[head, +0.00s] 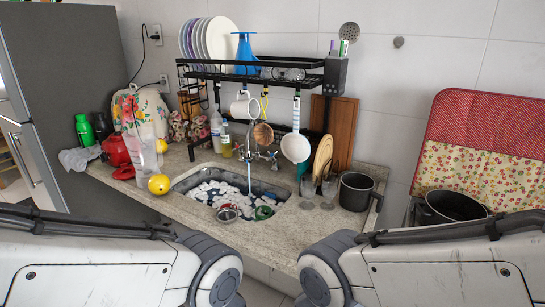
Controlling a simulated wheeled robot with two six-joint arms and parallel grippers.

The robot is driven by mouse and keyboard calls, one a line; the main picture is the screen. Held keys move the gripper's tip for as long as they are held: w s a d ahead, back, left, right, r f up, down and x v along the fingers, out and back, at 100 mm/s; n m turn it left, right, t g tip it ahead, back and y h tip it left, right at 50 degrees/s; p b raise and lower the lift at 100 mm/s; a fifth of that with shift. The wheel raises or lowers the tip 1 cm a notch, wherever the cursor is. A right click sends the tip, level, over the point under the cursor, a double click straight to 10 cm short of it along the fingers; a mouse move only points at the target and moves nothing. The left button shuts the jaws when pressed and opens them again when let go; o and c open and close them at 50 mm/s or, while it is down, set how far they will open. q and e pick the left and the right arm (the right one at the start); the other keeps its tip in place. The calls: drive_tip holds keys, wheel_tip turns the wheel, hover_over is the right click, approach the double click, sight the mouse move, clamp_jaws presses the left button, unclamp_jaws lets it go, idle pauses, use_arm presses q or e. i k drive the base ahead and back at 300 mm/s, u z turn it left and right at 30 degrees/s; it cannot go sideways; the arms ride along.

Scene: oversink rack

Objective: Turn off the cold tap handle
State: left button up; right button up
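The tap (249,146) stands at the back of the sink (182,187), under the black rack. A thin stream of water (249,178) appears to fall from it into the sink. A small cross-shaped handle (271,157) shows at the right of the tap, and another part that may be a handle shows at its left. They are too small to tell which is cold or how far each is turned. My two arms come in at the lower left and lower right, well short of the tap. Neither gripper shows.
Glasses (308,188) and a dark pot (356,191) stand right of the sink. The counter front (262,236) is clear.

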sight(271, 156)
drive_tip(key=k, duration=0.4)
drive_tip(key=u, duration=1.4)
drive_tip(key=i, duration=0.85)
drive_tip(key=u, duration=0.4)
drive_tip(key=i, duration=0.75)
drive_tip(key=z, duration=0.85)
drive_tip(key=i, duration=0.9)
drive_tip(key=z, duration=0.9)
